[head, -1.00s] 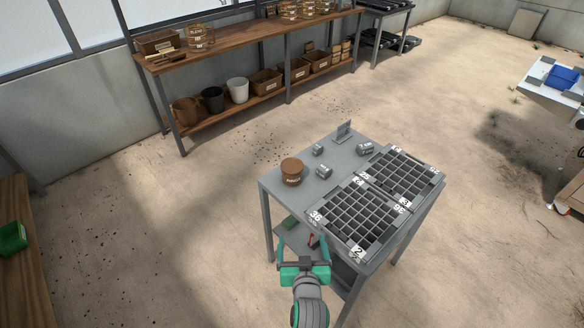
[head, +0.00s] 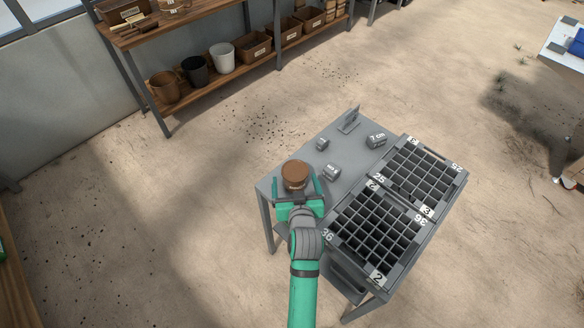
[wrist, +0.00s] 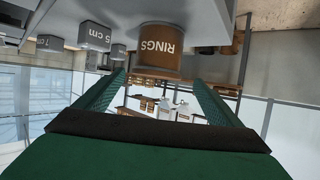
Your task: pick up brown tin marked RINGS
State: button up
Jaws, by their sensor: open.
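The brown round tin (head: 295,175) stands on the grey table (head: 345,160) near its left corner in the head view. In the wrist view the tin (wrist: 158,47) shows its RINGS label upside down. My green gripper (head: 297,188) is open, with one finger at each side of the tin in the head view. In the wrist view the two fingers (wrist: 150,90) point toward the tin, and it lies at or just beyond their tips. I cannot tell whether either finger touches it. The tin's lower part is partly hidden by my gripper in the head view.
Small grey metal blocks (head: 331,172) stand right of the tin, one marked 7 cm (head: 376,140). Two seeding trays (head: 376,232) with numbered corners fill the table's right side. A shelf (head: 215,80) with pots and boxes stands behind, across open floor.

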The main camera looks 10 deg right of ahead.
aim_at(294, 166)
jog(key=x, duration=0.4)
jog(key=shift+w+d+f, duration=0.1)
jog(key=shift+w+d, duration=0.1)
jog(key=shift+w, duration=0.05)
jog(key=shift+x, duration=2.6)
jog(key=shift+d, duration=0.15)
jog(key=c, duration=1.2)
